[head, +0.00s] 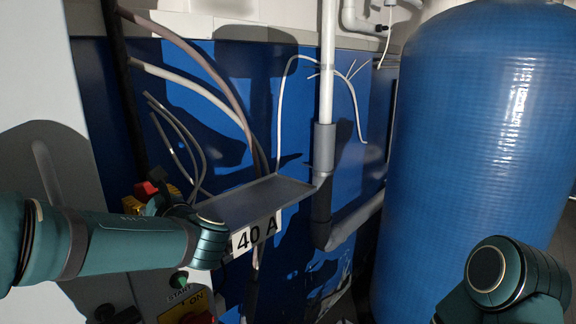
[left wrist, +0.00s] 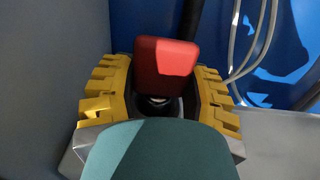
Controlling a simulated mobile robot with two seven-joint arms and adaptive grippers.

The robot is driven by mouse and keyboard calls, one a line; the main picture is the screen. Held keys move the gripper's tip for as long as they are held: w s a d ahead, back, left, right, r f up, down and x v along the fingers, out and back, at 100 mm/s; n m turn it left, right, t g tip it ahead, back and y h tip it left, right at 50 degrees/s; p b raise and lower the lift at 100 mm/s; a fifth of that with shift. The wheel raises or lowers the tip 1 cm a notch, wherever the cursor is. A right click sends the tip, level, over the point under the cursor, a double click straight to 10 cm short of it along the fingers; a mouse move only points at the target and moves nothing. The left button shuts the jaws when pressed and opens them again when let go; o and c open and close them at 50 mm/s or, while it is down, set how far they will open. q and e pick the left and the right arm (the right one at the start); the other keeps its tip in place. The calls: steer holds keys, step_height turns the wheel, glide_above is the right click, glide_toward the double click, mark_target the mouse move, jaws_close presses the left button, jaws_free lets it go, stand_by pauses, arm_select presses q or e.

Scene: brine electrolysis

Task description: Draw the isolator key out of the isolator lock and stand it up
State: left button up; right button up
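A red block-shaped handle, which I take for the isolator key (head: 146,187), shows just past my left wrist at the left of the head view. In the left wrist view the red handle (left wrist: 166,62) stands between the yellow toothed finger pads of my left gripper (left wrist: 163,85). A dark round part with a silver ring lies below it. The pads are close on both sides, with dark strips beside the red; contact is unclear. The isolator lock cannot be made out, so whether the key is seated is unclear. My right arm shows at lower right, its gripper out of view.
A grey shelf (head: 258,201) with a "40 A" label (head: 255,236) is right of my left wrist. A panel with a green START button (head: 180,282) and a yellow "1 ON" plate (head: 181,308) lies below. A large blue tank (head: 480,140) fills the right. Cables hang behind.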

mark_target(146, 181)
arm_select(q)
steer(key=c, duration=0.4)
steer(key=shift+o, duration=0.2)
steer(key=shift+r+p, duration=0.8)
steer(key=shift+r, duration=0.35)
steer(key=shift+r+p, duration=1.8)
steer(key=shift+r, duration=0.55)
